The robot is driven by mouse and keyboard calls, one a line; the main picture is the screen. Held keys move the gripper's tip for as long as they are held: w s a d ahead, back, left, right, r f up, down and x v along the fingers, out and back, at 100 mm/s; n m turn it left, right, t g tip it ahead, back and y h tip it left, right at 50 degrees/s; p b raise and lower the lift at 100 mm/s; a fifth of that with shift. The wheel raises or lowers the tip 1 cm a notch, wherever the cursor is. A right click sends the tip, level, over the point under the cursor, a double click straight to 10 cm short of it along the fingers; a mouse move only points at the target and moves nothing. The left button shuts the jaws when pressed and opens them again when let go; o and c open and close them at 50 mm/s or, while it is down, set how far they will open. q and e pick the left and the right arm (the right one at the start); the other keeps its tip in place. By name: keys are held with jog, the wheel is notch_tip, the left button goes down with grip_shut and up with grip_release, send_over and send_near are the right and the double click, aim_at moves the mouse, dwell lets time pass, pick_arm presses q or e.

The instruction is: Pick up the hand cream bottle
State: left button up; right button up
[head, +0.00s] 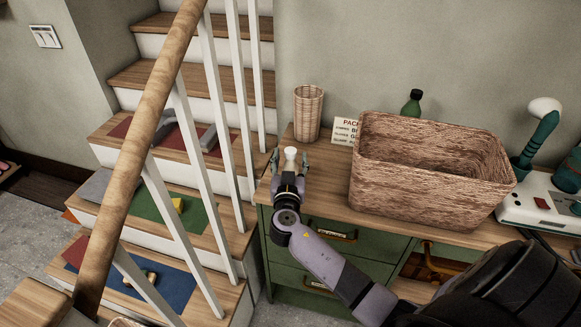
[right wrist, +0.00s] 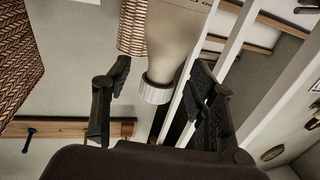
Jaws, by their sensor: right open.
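The hand cream bottle (head: 290,154) shows as a small pale shape at the left end of the wooden cabinet top (head: 333,187). In the right wrist view it is a beige tube (right wrist: 175,38) with a ribbed white cap. My right gripper (head: 290,161) is open, with one finger on each side of the bottle. In the right wrist view the gripper (right wrist: 160,76) shows gaps between both fingers and the cap. The bottle's lower part is hidden by the gripper in the head view. My left gripper is not in view.
A woven basket (head: 430,199) stands right of the gripper. A wicker cup (head: 308,113), a small sign (head: 345,130) and a green bottle (head: 412,103) are behind. A stair railing (head: 168,85) rises close on the left. A white device (head: 540,205) stands far right.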

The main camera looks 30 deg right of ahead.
jog(key=shift+x, duration=0.9)
jog(key=shift+s, duration=0.1)
grip_shut()
